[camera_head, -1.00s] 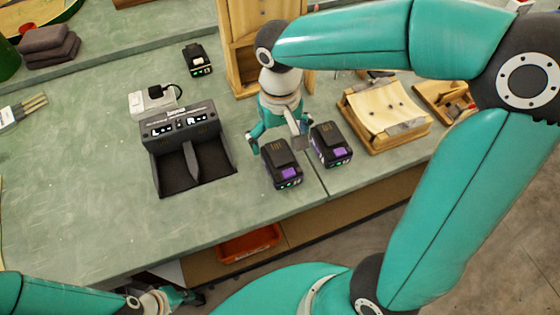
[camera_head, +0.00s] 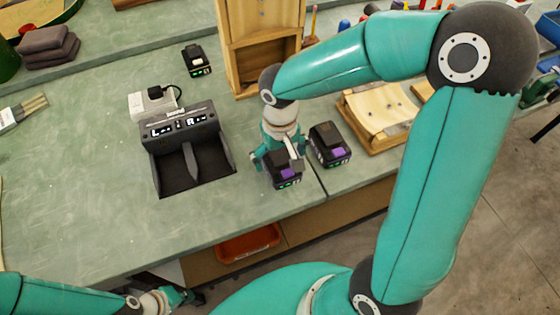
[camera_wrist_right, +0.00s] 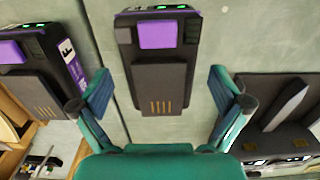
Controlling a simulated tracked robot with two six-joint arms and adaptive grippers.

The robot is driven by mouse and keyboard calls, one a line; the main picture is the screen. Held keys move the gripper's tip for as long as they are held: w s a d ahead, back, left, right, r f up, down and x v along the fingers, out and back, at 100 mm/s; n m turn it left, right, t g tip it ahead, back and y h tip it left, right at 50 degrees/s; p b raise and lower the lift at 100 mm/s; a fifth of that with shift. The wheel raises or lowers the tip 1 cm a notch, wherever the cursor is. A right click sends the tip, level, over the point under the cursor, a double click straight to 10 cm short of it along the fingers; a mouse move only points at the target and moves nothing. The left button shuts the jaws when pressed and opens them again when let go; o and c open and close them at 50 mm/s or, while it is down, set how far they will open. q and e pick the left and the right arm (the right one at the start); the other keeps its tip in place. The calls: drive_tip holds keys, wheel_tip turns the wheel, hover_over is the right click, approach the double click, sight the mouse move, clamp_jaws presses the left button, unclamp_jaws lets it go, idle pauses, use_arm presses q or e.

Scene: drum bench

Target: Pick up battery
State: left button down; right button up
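Two black batteries with purple patches and green lights stand near the bench's front edge. The left battery (camera_head: 285,170) lies under my right gripper (camera_head: 277,162); the right battery (camera_head: 330,144) stands just beside it. In the right wrist view, the left battery (camera_wrist_right: 161,60) is centred between the two spread fingers of my right gripper (camera_wrist_right: 160,92), with gaps on both sides. The right battery (camera_wrist_right: 45,75) shows at the left of that view. My left gripper (camera_head: 178,298) is low at the bottom left, away from the batteries; its fingers are too small to read.
A dark two-slot charger (camera_head: 187,155), marked L and R, stands left of the batteries with its slots empty. A smaller black battery-like block (camera_head: 197,61) lies behind. A wooden cabinet (camera_head: 237,50) and wooden fixture (camera_head: 376,122) stand near. An orange bin (camera_head: 247,244) is below.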

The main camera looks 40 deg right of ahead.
drive_tip(key=c, duration=1.5)
drive_tip(key=shift+r, duration=0.1)
